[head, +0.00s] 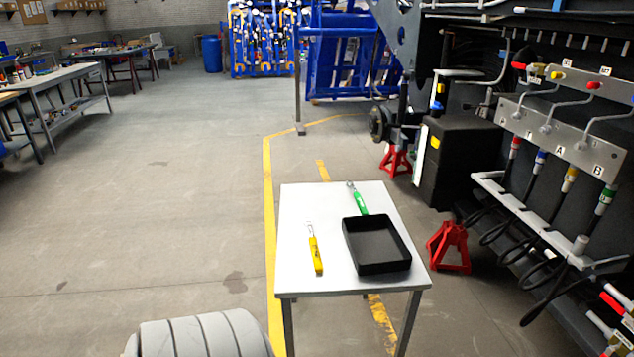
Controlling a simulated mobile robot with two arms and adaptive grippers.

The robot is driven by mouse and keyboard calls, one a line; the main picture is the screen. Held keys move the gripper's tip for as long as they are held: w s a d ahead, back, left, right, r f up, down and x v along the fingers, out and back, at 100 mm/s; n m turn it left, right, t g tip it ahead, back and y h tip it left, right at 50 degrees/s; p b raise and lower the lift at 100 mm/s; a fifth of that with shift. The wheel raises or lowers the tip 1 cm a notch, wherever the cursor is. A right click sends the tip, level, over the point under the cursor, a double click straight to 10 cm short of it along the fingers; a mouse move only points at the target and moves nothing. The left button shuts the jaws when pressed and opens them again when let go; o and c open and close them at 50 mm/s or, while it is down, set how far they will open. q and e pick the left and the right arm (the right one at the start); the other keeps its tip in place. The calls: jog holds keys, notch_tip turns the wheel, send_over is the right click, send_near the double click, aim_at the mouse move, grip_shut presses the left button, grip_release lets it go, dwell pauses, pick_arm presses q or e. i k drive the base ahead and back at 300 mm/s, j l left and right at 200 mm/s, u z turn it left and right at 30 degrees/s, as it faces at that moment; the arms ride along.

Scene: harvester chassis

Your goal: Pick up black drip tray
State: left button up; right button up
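The black drip tray (377,244) is a shallow, open rectangular tray. It lies flat on the right part of a small white table (296,273) in the head view and looks empty. A green-handled tool (358,199) lies just behind the tray, its handle end close to the tray's far rim. A yellow tool (316,252) with a thin metal hook end lies to the left of the tray, apart from it. Neither of my grippers is in view.
A harvester chassis with hoses and a connector panel (562,140) stands at the right. A red jack stand (449,247) is close to the table's right side. Workbenches (62,74) stand far left. The floor left of the table is open.

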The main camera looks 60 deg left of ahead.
aim_at(375, 247)
jog(key=u, duration=1.6)
jog(key=i+z, duration=0.35)
jog(key=i, duration=0.2)
